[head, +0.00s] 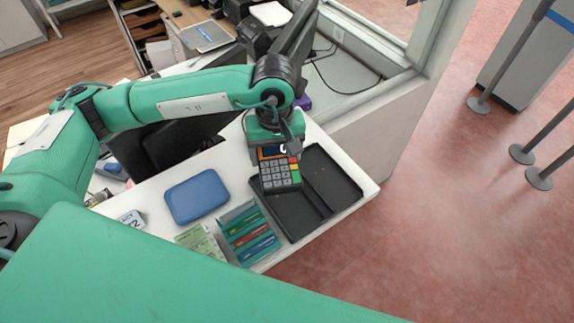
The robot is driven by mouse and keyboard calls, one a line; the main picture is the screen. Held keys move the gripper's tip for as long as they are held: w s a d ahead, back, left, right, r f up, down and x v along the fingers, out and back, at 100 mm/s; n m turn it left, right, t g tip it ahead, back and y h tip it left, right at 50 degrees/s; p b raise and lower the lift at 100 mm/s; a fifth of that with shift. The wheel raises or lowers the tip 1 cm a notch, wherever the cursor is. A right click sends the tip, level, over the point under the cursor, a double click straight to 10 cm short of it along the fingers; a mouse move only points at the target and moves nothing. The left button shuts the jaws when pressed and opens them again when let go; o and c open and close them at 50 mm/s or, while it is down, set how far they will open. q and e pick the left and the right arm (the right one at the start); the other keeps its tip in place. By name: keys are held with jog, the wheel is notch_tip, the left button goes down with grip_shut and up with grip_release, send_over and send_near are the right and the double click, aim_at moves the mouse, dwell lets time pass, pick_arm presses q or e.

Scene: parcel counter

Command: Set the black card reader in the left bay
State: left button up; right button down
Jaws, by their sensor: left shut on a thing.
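A black card reader (279,174), with grey keys, a few coloured keys and an orange display, is in the head view near the middle. My left gripper (272,146) is shut on its display end from above. A dark tray with two bays lies on the counter. The reader is over the far part of the left bay (293,213) and hides some of it; I cannot tell whether it touches the bottom. The right bay (331,178) looks empty. My right gripper is not in view.
A blue pouch (197,196) lies left of the tray. A teal holder (248,233) with several coloured items stands close beside the tray, with green papers (201,242) next to it. The white counter (358,187) ends just right of the tray.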

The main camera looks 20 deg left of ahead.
aim_at(285, 162)
pick_arm(q)
jog(key=s+d+r+n+p, duration=0.2)
jog(key=n, duration=0.1)
jog(key=shift+d+r+p, duration=0.2)
jog(key=shift+r+p, duration=0.1)
jog(key=shift+r, duration=0.05)
jog(key=shift+s+d+n+p, duration=0.25)
jog(key=shift+s+n+p, duration=0.05)
jog(key=shift+p, duration=0.05)
jog(key=shift+n, duration=0.5)
jog(key=f, duration=0.5)
jog(key=shift+s+d+f, duration=0.2)
jog(key=shift+d+f, duration=0.1)
jog(key=shift+f, duration=1.5)
jog(key=shift+f+b, duration=0.75)
jog(key=shift+f, duration=0.9)
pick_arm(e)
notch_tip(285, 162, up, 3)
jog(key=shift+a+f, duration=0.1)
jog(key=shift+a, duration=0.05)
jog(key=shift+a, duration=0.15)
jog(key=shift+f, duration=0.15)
